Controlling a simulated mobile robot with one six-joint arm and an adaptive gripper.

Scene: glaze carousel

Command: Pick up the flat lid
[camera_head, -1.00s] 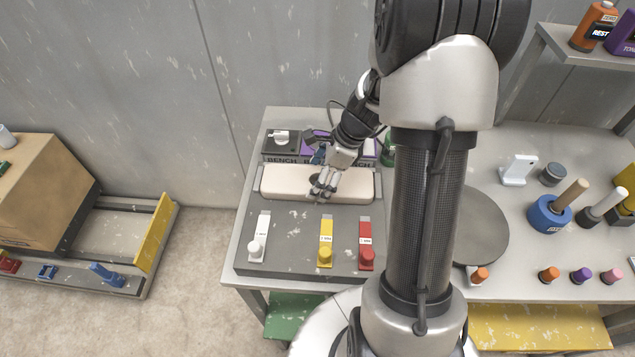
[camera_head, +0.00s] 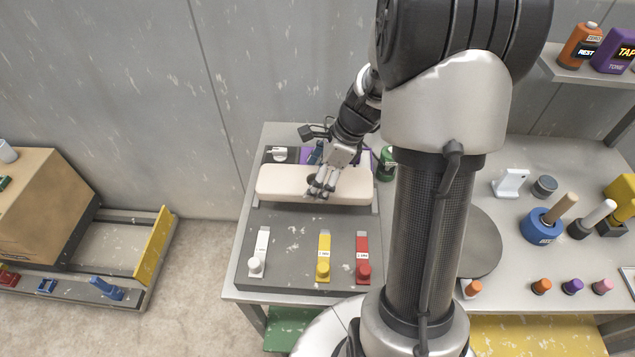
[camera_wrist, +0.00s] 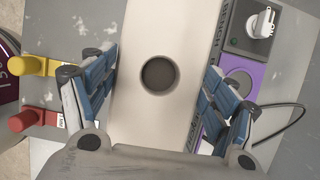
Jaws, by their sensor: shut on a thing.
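The flat lid (camera_head: 280,184) is a long cream slab with rounded ends. My gripper (camera_head: 322,185) is shut on it at its middle and holds it level, a little above the grey bench fixture (camera_head: 300,226). In the wrist view the lid (camera_wrist: 150,120) runs up the picture between my two blue-padded fingers, with a dark round knob or recess (camera_wrist: 159,75) at its centre. I cannot tell exactly where the fingertips touch it.
White (camera_head: 260,252), yellow (camera_head: 324,257) and red (camera_head: 362,258) levers stand in front of the lid. Behind it are dark and purple blocks (camera_head: 279,155) and a green container (camera_head: 387,163). A grey round disc (camera_head: 483,244) lies to the right, beyond my arm.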

